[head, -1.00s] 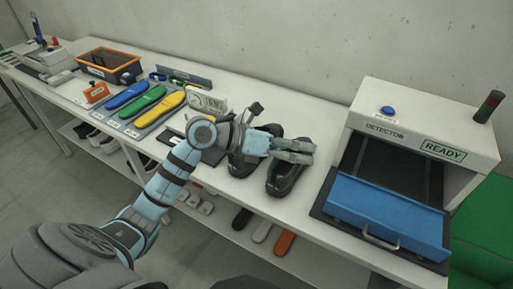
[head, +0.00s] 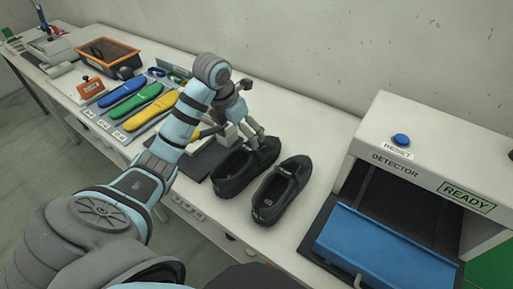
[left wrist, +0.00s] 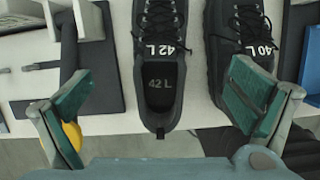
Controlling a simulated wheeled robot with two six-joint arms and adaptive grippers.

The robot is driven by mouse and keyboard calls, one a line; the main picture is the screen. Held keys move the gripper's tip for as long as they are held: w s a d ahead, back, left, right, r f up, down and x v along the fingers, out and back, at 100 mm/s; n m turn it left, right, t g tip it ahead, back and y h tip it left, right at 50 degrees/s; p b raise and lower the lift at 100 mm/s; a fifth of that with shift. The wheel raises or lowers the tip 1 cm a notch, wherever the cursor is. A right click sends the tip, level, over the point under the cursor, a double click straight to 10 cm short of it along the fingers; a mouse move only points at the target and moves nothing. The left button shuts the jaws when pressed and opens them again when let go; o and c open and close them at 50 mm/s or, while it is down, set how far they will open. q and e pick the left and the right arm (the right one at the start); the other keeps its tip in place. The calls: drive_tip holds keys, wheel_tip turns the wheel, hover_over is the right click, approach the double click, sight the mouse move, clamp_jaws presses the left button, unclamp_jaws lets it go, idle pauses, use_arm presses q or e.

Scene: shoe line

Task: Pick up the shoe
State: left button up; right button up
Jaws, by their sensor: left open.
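Two dark shoes stand side by side on the white table. The left shoe (head: 232,176) is marked 42 L; it also shows in the left wrist view (left wrist: 160,85). The right shoe (head: 281,190) is marked 40 L, and in the left wrist view (left wrist: 240,35) it is partly covered by a finger. My left gripper (head: 256,139) is open and empty at the far part of the left shoe. In the left wrist view the 42 L shoe lies between the spread fingers. Whether the fingers touch it, I cannot tell. My right gripper is out of view.
Right of the shoes stands the detector (head: 420,165), reading READY, with a blue tray (head: 385,250) at its front. Blue, green (head: 152,111) and yellow insoles lie to the left, near an orange-rimmed bin (head: 107,55). The table is clear between shoes and detector.

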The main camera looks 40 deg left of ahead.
sight(242, 149)
use_arm(q)
wheel_tip(242, 149, down, 8)
drive_tip(key=b, duration=0.7)
drive_tip(key=shift+d+r, duration=0.15)
drive_tip(key=shift+r, duration=0.1)
drive_tip(key=x, duration=0.2)
drive_tip(key=w+x, duration=0.1)
drive_tip(key=x, duration=0.2)
drive_tip(key=shift+w, duration=0.1)
drive_tip(key=shift+f, duration=0.35)
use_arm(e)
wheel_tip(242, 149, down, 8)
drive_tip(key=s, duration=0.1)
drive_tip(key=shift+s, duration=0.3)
use_arm(q)
drive_tip(key=c, duration=1.5)
